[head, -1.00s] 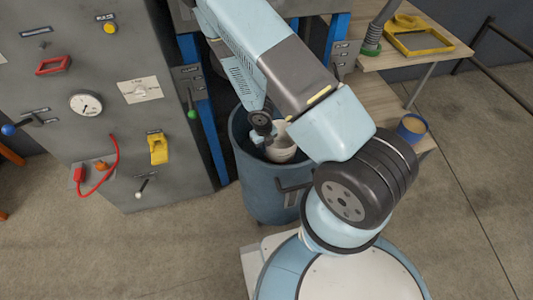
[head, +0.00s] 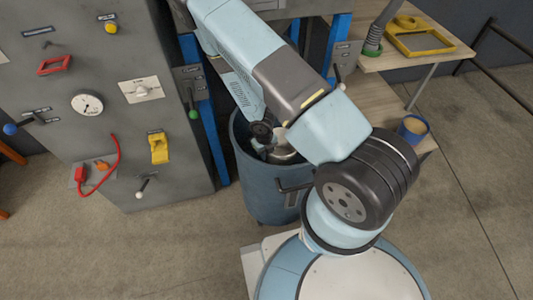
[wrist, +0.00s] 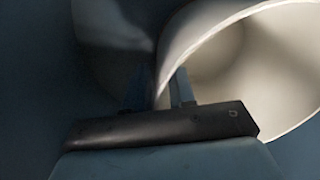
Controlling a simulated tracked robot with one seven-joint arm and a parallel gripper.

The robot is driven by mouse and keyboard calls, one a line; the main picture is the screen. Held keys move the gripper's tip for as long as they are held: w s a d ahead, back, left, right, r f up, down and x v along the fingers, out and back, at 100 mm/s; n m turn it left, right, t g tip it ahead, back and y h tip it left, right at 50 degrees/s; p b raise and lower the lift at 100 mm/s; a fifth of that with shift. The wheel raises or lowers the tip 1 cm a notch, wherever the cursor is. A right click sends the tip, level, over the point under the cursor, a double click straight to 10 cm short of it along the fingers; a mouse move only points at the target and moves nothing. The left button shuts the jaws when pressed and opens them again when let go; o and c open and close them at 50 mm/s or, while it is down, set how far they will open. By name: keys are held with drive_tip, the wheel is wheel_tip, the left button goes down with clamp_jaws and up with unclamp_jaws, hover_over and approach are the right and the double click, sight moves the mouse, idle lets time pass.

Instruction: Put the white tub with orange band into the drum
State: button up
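The blue-grey drum (head: 268,190) stands beside the grey machine, open at the top. The white tub (head: 286,154) is inside the drum's mouth, partly hidden by my arm and the drum's rim. Its orange band does not show. My gripper (wrist: 160,92) is down in the drum, with its fingers on either side of the tub's wall, and appears shut on it. The tub's pale inside (wrist: 265,65) faces the wrist camera. The fingertips are hidden in the head view.
Another pale shape (wrist: 108,25) shows at the upper left in the wrist view. The machine panel (head: 110,120) with knobs and levers stands left of the drum. A wooden bench (head: 410,55) and a blue container (head: 413,129) are at right. The floor at right is clear.

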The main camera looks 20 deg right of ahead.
drive_tip(key=shift+o, duration=0.7)
wheel_tip(320, 180, up, 12)
drive_tip(key=shift+a, duration=0.35)
drive_tip(key=w+d+r+m+t, duration=0.1)
drive_tip(key=d+r+m, duration=0.1)
drive_tip(key=r+m, duration=0.7)
drive_tip(key=w+d+r+m+t+h, duration=0.15)
drive_tip(key=r+m, duration=0.25)
drive_tip(key=r, duration=0.8)
drive_tip(key=w+d+r+m+t, duration=0.1)
drive_tip(key=d+r+m, duration=0.2)
drive_tip(key=r+m, duration=0.6)
drive_tip(key=s+d+r+m+t+y, duration=0.1)
drive_tip(key=s+r+m+t+y, duration=0.1)
drive_tip(key=s+r+m, duration=1.5)
drive_tip(key=s+r, duration=0.4)
drive_tip(key=r, duration=0.1)
drive_tip(key=shift+s+r+m, duration=0.25)
drive_tip(key=shift+r+m, duration=0.05)
drive_tip(key=shift+r, duration=0.1)
